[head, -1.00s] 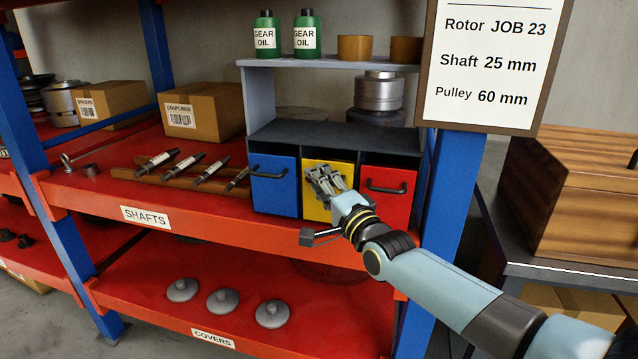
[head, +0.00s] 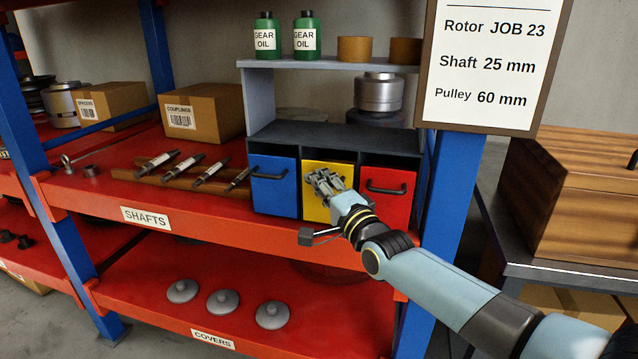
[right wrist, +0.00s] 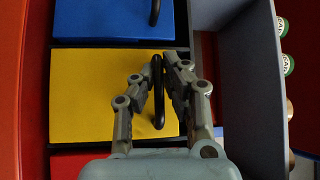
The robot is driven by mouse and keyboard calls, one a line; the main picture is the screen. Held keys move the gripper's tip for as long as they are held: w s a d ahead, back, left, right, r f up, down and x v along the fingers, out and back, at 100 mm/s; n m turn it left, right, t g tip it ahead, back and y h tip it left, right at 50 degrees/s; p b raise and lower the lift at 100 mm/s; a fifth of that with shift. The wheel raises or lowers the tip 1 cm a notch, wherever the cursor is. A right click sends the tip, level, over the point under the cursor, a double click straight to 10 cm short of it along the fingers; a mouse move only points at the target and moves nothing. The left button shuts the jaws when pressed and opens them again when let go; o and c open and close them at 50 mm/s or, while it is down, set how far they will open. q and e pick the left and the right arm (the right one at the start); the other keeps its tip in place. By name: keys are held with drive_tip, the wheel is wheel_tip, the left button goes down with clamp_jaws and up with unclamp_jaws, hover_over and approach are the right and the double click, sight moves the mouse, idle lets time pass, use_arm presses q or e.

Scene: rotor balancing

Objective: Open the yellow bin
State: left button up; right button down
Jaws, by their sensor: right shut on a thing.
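The yellow bin (head: 314,207) sits in the middle of the shelf unit, between a blue bin (head: 275,194) and a red bin (head: 397,207). Its front looks flush with its neighbours. My right gripper (head: 316,176) is in front of it and covers its handle in the head view. In the right wrist view the yellow front (right wrist: 85,95) fills the left middle, and the fingers (right wrist: 158,62) are shut on its black handle (right wrist: 159,118). My left gripper is not in view.
The bins stand in a grey unit (head: 340,135) on the red shelf (head: 190,215). Several shafts (head: 200,172) and a couplings box (head: 200,110) lie to the left. A blue post (head: 455,200) and job sign (head: 490,65) are at the right.

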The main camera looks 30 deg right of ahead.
drive_tip(key=shift+f, duration=0.15)
drive_tip(key=s+a+f+n+t+y+b, duration=0.4)
drive_tip(key=n+b, duration=0.4)
drive_tip(key=b, duration=0.7)
drive_tip(key=shift+s+a+f+n+t, duration=0.15)
drive_tip(key=shift+a+f+n+t, duration=0.15)
drive_tip(key=shift+a+f, duration=0.2)
drive_tip(key=c, duration=1.4)
unclamp_jaws()
drive_tip(key=shift+r, duration=0.1)
drive_tip(key=v, duration=1.2)
